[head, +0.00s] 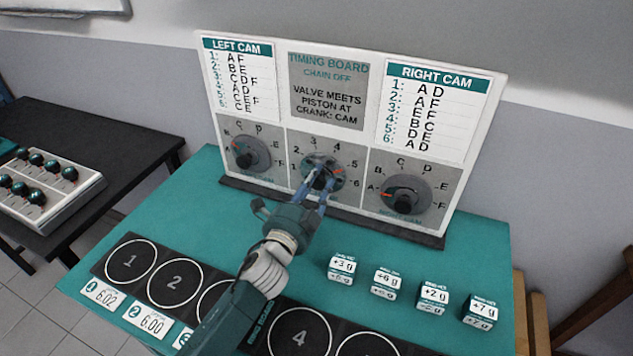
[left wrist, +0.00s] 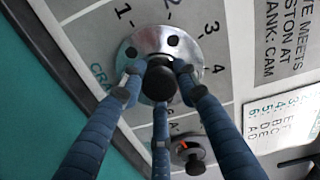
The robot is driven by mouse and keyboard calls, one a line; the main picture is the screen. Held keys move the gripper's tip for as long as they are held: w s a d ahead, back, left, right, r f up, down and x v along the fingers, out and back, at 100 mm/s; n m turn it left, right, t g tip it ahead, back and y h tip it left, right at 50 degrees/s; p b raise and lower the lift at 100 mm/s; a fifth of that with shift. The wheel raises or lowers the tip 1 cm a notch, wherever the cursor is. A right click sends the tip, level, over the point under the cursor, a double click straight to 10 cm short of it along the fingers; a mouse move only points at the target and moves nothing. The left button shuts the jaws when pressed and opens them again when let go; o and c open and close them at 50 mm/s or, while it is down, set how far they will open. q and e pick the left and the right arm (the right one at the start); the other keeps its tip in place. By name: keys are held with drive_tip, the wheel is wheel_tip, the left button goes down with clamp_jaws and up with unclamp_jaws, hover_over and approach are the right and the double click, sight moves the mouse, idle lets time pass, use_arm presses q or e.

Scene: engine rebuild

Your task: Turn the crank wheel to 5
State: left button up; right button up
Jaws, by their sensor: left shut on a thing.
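The crank wheel (head: 318,160) is a silver disc with dark holes on the middle panel of the timing board, with numbers around it. It also shows in the left wrist view (left wrist: 150,40), where 1, 2, 3 and 4 can be read beside it. My left gripper (head: 320,184) reaches up to the wheel from the front. In the left wrist view its three fingers (left wrist: 160,78) are closed around the dark knob at the wheel. My right gripper is in neither view.
A left cam dial (head: 249,153) and a right cam dial (head: 404,197) flank the wheel. Labelled weight blocks (head: 387,281) stand on the teal table at the front right. A dark mat with numbered circles (head: 175,283) lies in front.

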use_arm(q)
drive_tip(key=shift+s+d+r, duration=0.1)
drive_tip(key=shift+d+r, duration=0.2)
drive_tip(key=o, duration=1.1)
drive_tip(key=shift+d, duration=0.1)
drive_tip(key=shift+o, duration=0.2)
drive_tip(key=shift+d+f, duration=0.1)
drive_tip(key=shift+s+a+f, duration=0.15)
drive_tip(key=shift+s+a, duration=0.05)
drive_tip(key=shift+a, duration=0.05)
drive_tip(key=v, duration=1.1)
drive_tip(key=shift+s, duration=0.3)
